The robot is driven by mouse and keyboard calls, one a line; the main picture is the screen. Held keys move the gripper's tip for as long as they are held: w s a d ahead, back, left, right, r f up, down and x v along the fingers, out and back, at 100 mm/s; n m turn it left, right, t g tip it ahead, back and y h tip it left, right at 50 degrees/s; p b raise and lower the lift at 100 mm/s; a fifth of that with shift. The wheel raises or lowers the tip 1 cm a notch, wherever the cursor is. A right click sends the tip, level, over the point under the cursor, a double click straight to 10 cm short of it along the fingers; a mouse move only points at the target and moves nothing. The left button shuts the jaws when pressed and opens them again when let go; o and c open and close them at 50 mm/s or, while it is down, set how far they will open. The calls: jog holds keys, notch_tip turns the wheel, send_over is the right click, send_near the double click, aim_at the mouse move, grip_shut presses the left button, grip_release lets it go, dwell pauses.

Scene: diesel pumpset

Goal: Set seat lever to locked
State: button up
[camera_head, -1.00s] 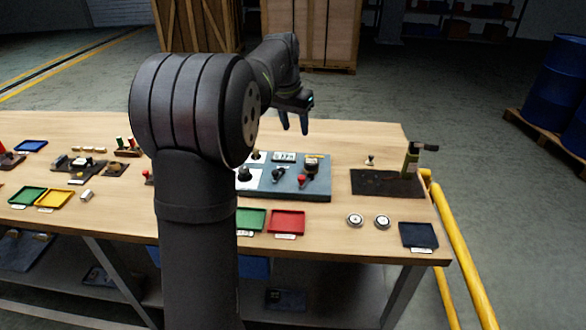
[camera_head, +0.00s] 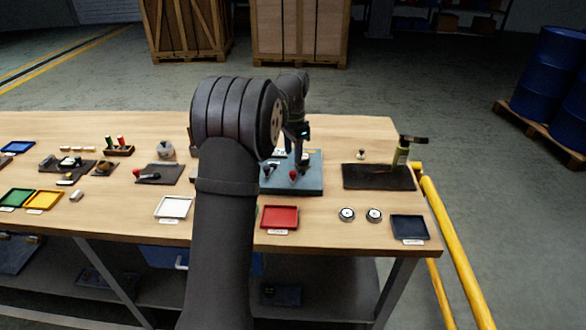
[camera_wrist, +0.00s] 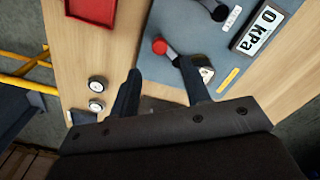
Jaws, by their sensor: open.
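A lever with a red knob (camera_wrist: 160,46) stands on a blue-grey panel (camera_wrist: 190,30); its dark arm slants from the knob to a pivot between my fingers. The red knob also shows in the head view (camera_head: 293,174) on the panel (camera_head: 312,187). No readable label names the seat lever, and I cannot read a locked mark. My gripper (camera_wrist: 159,67) is open and empty, its fingers either side of the lever's lower end. The right finger is close to a round metal-topped part (camera_wrist: 204,72). Contact cannot be told. In the head view my arm partly hides the panel.
A black-knobbed lever (camera_wrist: 220,12) and a "0 kPa" display (camera_wrist: 262,25) share the panel. A red tray (camera_head: 280,217), two round gauges (camera_head: 346,214) and a dark plate with an upright tool (camera_head: 378,177) lie nearby. Another red-knobbed lever (camera_head: 137,172) lies left.

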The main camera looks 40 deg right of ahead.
aim_at(293, 172)
notch_tip(293, 172, down, 7)
jog(key=shift+r, duration=0.1)
dwell(0.3)
grip_shut()
